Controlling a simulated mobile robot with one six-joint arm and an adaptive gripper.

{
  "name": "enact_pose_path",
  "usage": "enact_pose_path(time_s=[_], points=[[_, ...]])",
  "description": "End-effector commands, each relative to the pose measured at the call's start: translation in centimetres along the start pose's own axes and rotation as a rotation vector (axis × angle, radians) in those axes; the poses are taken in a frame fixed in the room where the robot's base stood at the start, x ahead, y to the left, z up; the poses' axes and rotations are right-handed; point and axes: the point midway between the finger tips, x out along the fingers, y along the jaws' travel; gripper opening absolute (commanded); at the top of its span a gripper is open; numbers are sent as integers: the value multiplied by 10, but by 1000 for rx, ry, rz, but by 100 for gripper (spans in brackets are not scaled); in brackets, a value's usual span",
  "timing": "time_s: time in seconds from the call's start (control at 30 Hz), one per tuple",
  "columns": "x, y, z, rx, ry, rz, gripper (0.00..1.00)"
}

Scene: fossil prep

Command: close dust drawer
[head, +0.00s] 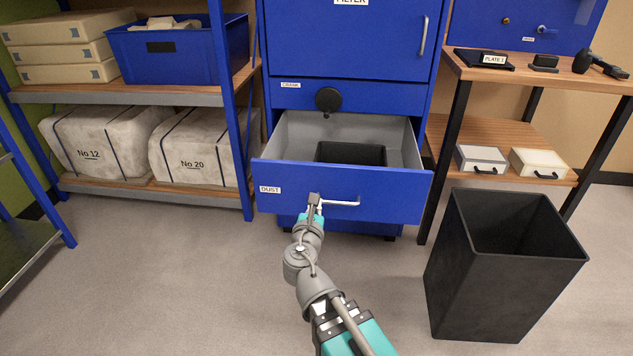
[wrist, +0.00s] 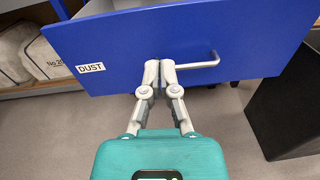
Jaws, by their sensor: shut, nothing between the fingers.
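The dust drawer (head: 385,185) is a blue-fronted drawer with a "DUST" label, pulled out of the blue cabinet (head: 350,45). Its grey inside shows, with a dark bin (head: 350,153) in it. Its front also fills the upper part of the wrist view (wrist: 190,30). A light bar handle (head: 343,203) is on the front and shows in the wrist view (wrist: 200,65). My gripper (head: 315,199) is shut and empty. Its fingertips (wrist: 160,64) are at the drawer front, just left of the handle's bar. I cannot tell whether they touch the front.
A black open bin (head: 500,270) stands on the floor at the right, near the drawer. A shelf rack (head: 130,95) with wrapped blocks stands at the left. A wooden bench (head: 540,75) stands at the right. The floor in front is clear.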

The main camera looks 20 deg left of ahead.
Motion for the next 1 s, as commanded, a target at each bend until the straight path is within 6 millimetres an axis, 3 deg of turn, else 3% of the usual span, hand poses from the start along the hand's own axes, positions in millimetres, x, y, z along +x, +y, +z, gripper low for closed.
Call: enact_pose_path(time_s=[0.17,0.57,0.77,1.0], points=[[-6,15,-2,-67,-21,42,0],[-4,15,-2,-68,-21,41,0],[6,16,-2,-67,-21,40,0],[34,17,-1,-67,-20,39,0]])
